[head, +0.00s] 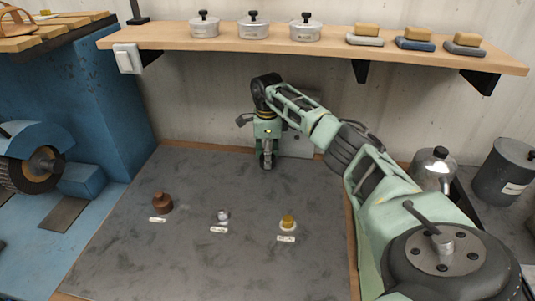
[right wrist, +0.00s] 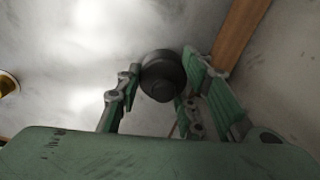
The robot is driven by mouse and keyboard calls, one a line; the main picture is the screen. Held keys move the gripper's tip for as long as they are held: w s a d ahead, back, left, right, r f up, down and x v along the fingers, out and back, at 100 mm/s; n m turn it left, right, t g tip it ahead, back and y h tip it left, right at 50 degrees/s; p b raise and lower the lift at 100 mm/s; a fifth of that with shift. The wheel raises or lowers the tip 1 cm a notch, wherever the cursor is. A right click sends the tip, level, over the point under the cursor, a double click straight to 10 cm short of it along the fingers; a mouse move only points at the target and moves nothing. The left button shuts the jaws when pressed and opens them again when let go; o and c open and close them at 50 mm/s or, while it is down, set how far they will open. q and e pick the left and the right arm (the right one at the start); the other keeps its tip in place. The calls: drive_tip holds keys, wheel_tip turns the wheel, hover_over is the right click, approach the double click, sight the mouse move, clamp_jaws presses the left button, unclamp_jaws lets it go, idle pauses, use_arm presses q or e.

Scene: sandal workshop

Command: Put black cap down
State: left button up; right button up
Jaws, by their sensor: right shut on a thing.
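My right gripper (head: 266,163) points down near the back edge of the grey mat (head: 190,262), below the shelf. In the right wrist view the black cap (right wrist: 163,76), round and stepped, sits between the fingers of this gripper (right wrist: 170,90), which is shut on it. In the head view the fingers hide most of the cap, and I cannot tell whether it touches the mat. A brown cap (head: 162,202), a small silver cap (head: 222,215) and a yellow cap (head: 287,221) stand in a row on the mat, each behind a small white label. My left gripper is not in view.
A wooden shelf (head: 330,46) above the back carries three lidded tins (head: 253,27) and several stacked blocks (head: 416,38). A blue grinder (head: 36,150) stands left. A silver pot (head: 433,167) and a grey canister (head: 505,170) stand right. The mat's front is clear.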

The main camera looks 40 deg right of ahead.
drive_tip(key=shift+f, duration=0.1)
drive_tip(key=o, duration=1)
wheel_tip(320, 180, up, 8)
drive_tip(key=shift+f+b, duration=0.1)
drive_tip(key=shift+b, duration=0.75)
